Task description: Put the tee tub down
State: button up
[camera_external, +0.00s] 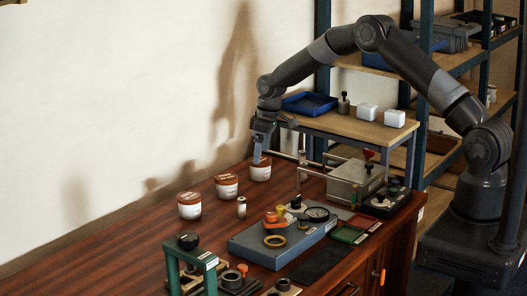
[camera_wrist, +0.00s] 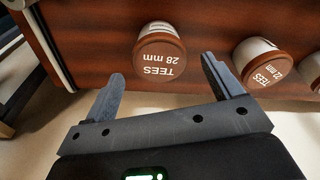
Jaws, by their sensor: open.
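A white tub with a brown lid (camera_external: 260,170) stands upright on the wooden bench, the farthest of three in a row. In the wrist view its lid reads "TEES 28 mm" (camera_wrist: 160,62). My gripper (camera_external: 260,158) is right above and beside this tub in the outside view. In the wrist view my gripper (camera_wrist: 162,68) is open, its fingers spread wide on either side of the lid, with a gap at each side. Nothing is held. The tub's base is partly hidden in the wrist view.
A second tees tub, marked 22 mm (camera_wrist: 265,65), stands beside it; the third tub (camera_external: 190,206) is nearer the camera. A small metal cylinder (camera_external: 241,207), a blue-grey fixture block (camera_external: 255,245) and a green frame (camera_external: 172,270) share the bench (camera_external: 130,245). The wall is close behind.

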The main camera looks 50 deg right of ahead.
notch_tip(320, 180, up, 6)
jog(key=s, duration=0.1)
notch_tip(320, 180, up, 16)
jog(key=m+t, duration=0.1)
send_over(265, 160)
jog(key=s+a, duration=0.2)
jog(key=s, duration=0.7)
jog(key=s+a+r, duration=0.2)
jog(key=s+r, duration=0.7)
jog(key=s, duration=0.2)
jog(key=s+r+m+t, duration=0.1)
jog(key=s+m+t, duration=0.2)
jog(key=s, duration=2.6)
jog(key=shift+a+r+m+h, duration=0.2)
jog(key=shift+a+m+h, duration=0.1)
jog(key=shift+a, duration=0.1)
